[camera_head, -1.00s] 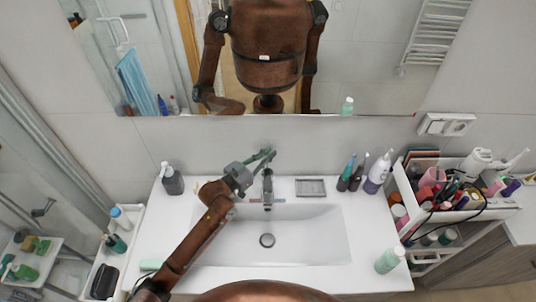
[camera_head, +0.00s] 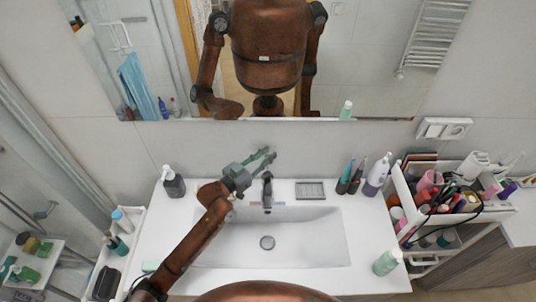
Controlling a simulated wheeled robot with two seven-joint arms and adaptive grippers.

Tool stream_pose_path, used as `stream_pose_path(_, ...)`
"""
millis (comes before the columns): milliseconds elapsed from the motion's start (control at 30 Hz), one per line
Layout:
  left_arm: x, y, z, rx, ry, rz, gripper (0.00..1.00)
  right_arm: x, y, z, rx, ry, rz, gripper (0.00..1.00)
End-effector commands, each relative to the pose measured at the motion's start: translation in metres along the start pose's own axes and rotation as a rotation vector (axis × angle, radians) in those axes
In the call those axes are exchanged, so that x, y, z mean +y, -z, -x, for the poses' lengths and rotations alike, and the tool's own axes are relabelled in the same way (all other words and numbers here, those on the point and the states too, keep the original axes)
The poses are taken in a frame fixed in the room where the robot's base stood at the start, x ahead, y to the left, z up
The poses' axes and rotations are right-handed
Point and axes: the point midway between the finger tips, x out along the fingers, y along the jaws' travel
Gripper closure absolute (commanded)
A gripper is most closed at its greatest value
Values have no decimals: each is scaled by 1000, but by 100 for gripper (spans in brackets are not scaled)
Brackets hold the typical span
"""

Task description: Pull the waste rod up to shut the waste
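The white washbasin (camera_head: 310,238) has a round waste (camera_head: 267,242) in its floor. The dark metal tap (camera_head: 267,192) stands at the middle of the basin's back edge. My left gripper (camera_head: 266,157), with greenish fingers, is just behind and above the tap, close to the wall. I cannot make out the waste rod; it is too small or hidden around the tap and gripper. The fingers are too small to show whether they are apart or closed on something. My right gripper is not in view.
A soap bottle (camera_head: 173,182) stands at the back left of the counter. A soap dish (camera_head: 310,190) and several bottles stand at the back right. A green bottle (camera_head: 387,262) is at the front right. The mirror (camera_head: 385,60) hangs close above.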

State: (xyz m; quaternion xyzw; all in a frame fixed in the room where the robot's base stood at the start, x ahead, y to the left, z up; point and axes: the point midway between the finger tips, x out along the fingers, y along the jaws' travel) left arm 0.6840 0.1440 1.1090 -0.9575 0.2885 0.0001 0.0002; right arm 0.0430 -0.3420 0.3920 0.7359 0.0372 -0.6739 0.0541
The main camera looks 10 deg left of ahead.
Motion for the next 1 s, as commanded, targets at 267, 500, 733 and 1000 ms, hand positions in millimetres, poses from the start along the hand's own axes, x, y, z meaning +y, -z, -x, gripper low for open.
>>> stream_pose_path(267, 0, -1, 53, -3, 1, -2, 79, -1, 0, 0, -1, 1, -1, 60)
stream_pose_path(500, -1, -1, 96, -3, 1, -2, 79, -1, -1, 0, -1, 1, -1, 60)
stream_pose_path(733, 0, 1, 112, 1, 0, -1, 79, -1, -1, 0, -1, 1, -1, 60)
stream_pose_path(1000, 0, 1, 113, 1, 0, -1, 79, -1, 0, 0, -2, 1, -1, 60)
